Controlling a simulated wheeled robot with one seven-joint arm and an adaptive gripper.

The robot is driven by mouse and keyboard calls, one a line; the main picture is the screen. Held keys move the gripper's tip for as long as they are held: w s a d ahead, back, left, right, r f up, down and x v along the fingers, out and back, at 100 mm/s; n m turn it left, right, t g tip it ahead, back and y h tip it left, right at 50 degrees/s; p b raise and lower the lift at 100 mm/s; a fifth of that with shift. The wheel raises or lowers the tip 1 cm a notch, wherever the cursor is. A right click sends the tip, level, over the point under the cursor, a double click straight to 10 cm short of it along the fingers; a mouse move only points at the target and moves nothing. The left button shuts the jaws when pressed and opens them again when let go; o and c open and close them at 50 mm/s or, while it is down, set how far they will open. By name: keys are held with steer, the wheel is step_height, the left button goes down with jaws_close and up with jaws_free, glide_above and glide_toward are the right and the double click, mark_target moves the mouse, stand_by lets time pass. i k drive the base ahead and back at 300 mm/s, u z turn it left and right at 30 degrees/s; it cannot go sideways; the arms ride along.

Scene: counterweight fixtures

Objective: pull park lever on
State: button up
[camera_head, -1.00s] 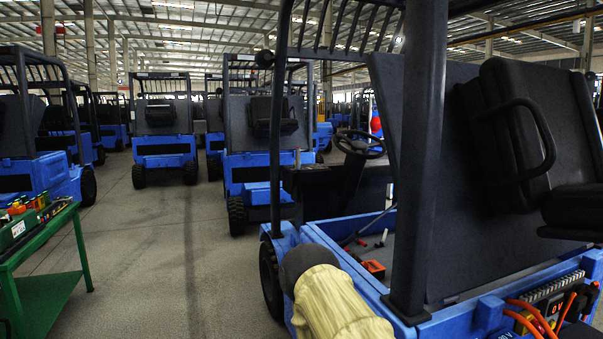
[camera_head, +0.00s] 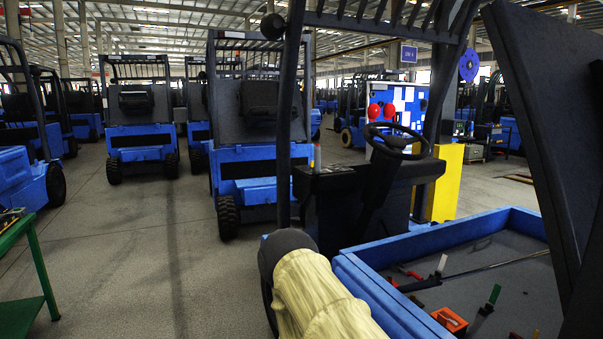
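A blue forklift's open bay (camera_head: 455,237) is at the lower right. In it are several small handles, with a red tip (camera_head: 414,275), a white tip (camera_head: 441,264) and a green tip (camera_head: 494,294), plus an orange-red box (camera_head: 449,320). A small upright lever (camera_head: 317,158) with a pale reddish tip stands at the dashboard, left of the steering wheel (camera_head: 397,141). I cannot tell which of these is the park lever, nor its position. My arm, in a cream sleeve with a dark rounded joint, shows at the bottom centre. My gripper is out of view.
A dark post (camera_head: 290,110) rises in front of the dashboard (camera_head: 350,185). A dark panel (camera_head: 535,110) leans over the bay at right. A green table (camera_head: 35,270) is at lower left, with open floor (camera_head: 130,250) between. Other forklifts and a yellow pillar (camera_head: 446,183) stand behind.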

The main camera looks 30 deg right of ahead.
mark_target(318, 148)
steer(key=i, duration=0.7)
steer(key=z, duration=1.05)
steer(key=k, duration=0.6)
steer(key=u, duration=0.6)
steer(key=i, duration=1.4)
steer(key=u, duration=0.2)
